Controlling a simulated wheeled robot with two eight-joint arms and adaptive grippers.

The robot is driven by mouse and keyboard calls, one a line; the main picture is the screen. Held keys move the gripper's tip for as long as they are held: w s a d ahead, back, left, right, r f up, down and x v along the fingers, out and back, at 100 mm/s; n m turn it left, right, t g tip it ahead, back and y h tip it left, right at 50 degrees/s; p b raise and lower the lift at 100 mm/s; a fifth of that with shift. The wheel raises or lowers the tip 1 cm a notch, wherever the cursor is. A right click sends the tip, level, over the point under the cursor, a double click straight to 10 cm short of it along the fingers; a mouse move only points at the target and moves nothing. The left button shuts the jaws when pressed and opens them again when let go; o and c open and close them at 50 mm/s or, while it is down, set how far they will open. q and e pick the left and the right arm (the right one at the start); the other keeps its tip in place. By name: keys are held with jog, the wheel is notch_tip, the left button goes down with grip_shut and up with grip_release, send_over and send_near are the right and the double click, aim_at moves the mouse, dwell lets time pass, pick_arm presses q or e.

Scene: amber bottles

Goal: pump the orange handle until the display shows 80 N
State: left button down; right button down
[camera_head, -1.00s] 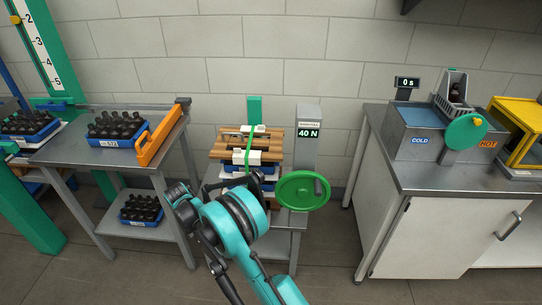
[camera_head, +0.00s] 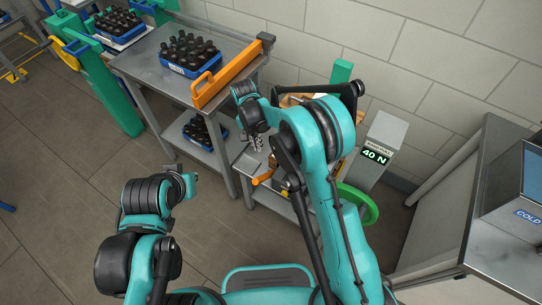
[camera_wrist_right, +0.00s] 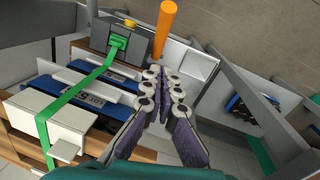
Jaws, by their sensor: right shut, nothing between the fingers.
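The orange handle (camera_wrist_right: 166,28) is a straight bar, rising beyond my fingertips in the right wrist view. In the head view the orange handle (camera_head: 263,177) shows low at the front of the strapping station. My right gripper (camera_head: 255,142) is shut and empty, just above the handle in the head view. In the wrist view its fingertips (camera_wrist_right: 163,82) are together near the handle's lower end; I cannot tell whether they touch it. The display (camera_head: 376,155) reads 40 N.
A green strap (camera_wrist_right: 86,88) runs over the blue trays and wooden boards. The green wheel (camera_head: 365,207) is partly behind my right arm.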

jog(key=shift+r, duration=0.1)
dwell(0.3)
jog(key=b, duration=0.3)
send_over(261, 176)
jog(key=w, duration=0.4)
notch_tip(261, 176, down, 11)
jog(key=shift+s+f+b, duration=0.2)
jog(key=shift+s+f, duration=0.05)
jog(key=shift+s, duration=0.3)
jog(key=shift+s+f+b, duration=0.2)
jog(key=shift+s+f, duration=0.05)
jog(key=shift+s, duration=0.3)
jog(key=shift+s+a+f, duration=0.15)
jog(key=shift+s+f, duration=0.25)
jog(key=shift+s, duration=0.1)
